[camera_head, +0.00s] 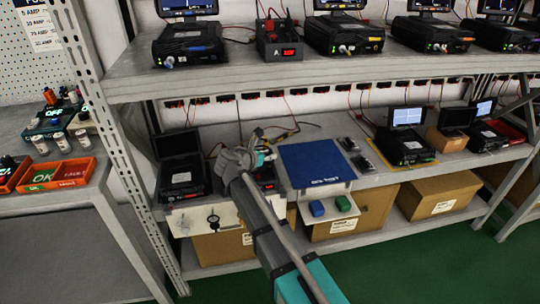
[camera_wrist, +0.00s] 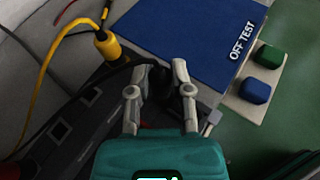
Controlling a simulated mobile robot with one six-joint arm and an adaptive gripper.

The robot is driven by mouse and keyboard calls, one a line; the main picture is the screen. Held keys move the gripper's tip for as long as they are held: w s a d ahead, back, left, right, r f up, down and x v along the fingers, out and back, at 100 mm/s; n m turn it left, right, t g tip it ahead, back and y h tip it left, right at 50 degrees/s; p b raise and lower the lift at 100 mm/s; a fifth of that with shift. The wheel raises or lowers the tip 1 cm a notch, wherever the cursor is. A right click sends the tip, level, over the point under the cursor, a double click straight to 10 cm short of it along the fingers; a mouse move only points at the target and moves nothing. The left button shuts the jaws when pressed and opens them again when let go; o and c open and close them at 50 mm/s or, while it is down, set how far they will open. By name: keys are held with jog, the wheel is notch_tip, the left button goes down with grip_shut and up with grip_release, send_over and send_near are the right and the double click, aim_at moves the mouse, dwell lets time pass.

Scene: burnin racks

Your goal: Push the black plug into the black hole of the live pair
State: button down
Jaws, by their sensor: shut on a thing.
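My gripper (camera_head: 248,160) reaches over the lower shelf, beside a small box with a red display (camera_head: 267,185). In the wrist view my gripper (camera_wrist: 159,80) is shut on the black plug (camera_wrist: 159,82), a dark shape between its fingers. A black cable appears to curve left from it. A yellow plug (camera_wrist: 107,44) with a yellow cable stands to the left, apart from my fingers, at a dark labelled box (camera_wrist: 75,135). The black hole is not visible in either view. I cannot tell whether the plug's tip touches anything.
A blue "OFF TEST" mat (camera_head: 312,163) lies right of my gripper, with a blue block (camera_head: 317,208) and a green block (camera_head: 343,203) before it. A dark unit with a raised screen (camera_head: 180,165) stands left. A similar box marked A (camera_head: 280,42) sits on the upper shelf.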

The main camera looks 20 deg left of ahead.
jog(key=shift+f+b, duration=1.2)
jog(key=shift+f, duration=0.05)
dwell(1.7)
jog(key=shift+c, duration=2.3)
grip_release()
jog(key=o, duration=0.4)
jog(key=shift+s, duration=0.1)
jog(key=shift+r, duration=0.2)
jog(key=shift+r+p, duration=2.6)
jog(key=shift+p, duration=0.2)
